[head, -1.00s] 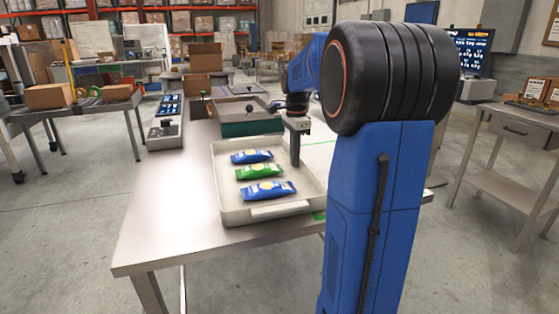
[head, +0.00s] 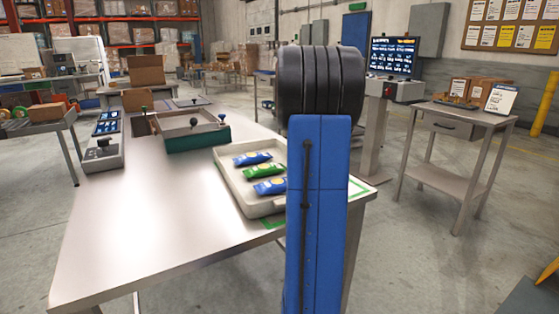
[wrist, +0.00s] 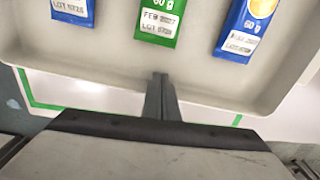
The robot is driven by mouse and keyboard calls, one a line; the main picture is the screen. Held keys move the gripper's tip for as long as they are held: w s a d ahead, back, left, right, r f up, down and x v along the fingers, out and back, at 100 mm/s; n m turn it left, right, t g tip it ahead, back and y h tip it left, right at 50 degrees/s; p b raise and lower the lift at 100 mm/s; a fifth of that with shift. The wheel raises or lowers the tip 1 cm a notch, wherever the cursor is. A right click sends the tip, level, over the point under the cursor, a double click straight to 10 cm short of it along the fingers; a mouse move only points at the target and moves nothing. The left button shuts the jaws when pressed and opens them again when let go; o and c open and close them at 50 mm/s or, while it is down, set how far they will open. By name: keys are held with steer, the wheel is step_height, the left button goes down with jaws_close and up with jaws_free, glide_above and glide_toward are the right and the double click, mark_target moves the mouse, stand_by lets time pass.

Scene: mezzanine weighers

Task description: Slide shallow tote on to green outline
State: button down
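The shallow tote (head: 233,188) is a pale open tray on the metal table, partly hidden by my arm in the head view. It holds two blue packets (head: 252,158) and a green packet (head: 263,171). The green outline (head: 272,223) is marked on the table and shows at the tote's front edge and beyond my arm. In the wrist view the tote overlaps the outline, with a bare strip between its wall (wrist: 80,72) and the green line (wrist: 75,108). My gripper (wrist: 160,82) is shut, empty, at that wall; contact is unclear. The head view hides it.
A teal-based fixture with a pale top (head: 197,142) stands behind the tote. A weigher-like unit (head: 103,151) stands at the table's left edge. The table's front left (head: 150,225) is bare. A side table (head: 455,122) stands to the right.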

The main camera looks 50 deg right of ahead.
steer(key=d, duration=0.1)
steer(key=s+d, duration=0.1)
steer(key=d, duration=0.2)
steer(key=shift+s+d, duration=0.3)
steer(key=shift+r, duration=0.1)
